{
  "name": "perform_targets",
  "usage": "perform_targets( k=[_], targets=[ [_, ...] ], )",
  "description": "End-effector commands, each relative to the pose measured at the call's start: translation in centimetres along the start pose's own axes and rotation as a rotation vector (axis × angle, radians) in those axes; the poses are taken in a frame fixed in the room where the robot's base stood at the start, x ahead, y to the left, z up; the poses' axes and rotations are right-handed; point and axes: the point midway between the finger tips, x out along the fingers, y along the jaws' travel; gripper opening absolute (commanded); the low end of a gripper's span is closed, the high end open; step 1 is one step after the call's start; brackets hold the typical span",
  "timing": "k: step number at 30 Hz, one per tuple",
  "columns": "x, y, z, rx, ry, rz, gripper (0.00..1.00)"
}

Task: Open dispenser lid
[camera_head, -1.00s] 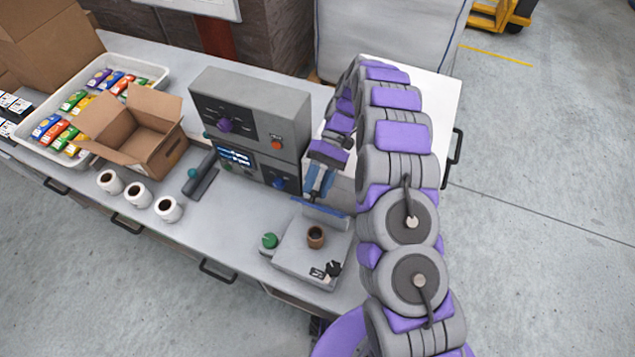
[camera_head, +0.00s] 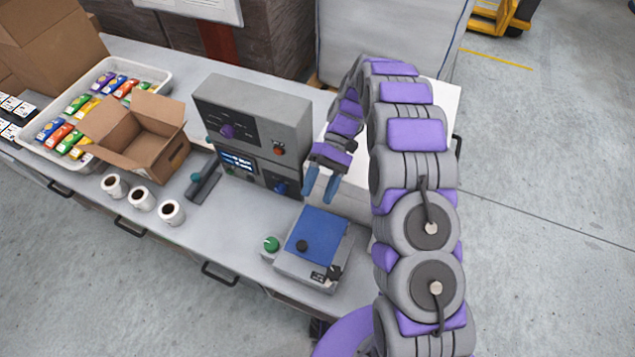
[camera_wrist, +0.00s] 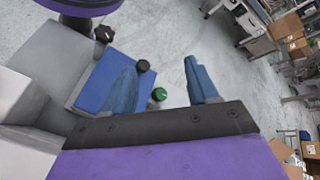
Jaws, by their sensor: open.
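A small grey dispenser box (camera_head: 300,268) stands at the right end of the counter. Its blue lid (camera_head: 322,232) lies flat over the top, with a black knob (camera_head: 302,245) near its left edge. The lid (camera_wrist: 98,82) and its knob (camera_wrist: 142,66) also show in the wrist view. My gripper (camera_head: 321,188) is open and empty, its blue fingers above and behind the lid's back edge, apart from it in the head view. In the wrist view my gripper (camera_wrist: 162,85) has one finger covering part of the lid. The inside of the box is hidden.
A green knob (camera_head: 271,243) sits at the box's left and a black one (camera_head: 334,272) at its front right. A grey control unit (camera_head: 252,125) stands behind left.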

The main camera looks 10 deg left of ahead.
Motion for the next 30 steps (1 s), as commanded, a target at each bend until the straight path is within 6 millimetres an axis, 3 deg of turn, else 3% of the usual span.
perform_targets(
  k=[30],
  targets=[
    [8.4,2.0,10.2,0.0,0.001,0.0,0.59]
  ],
)
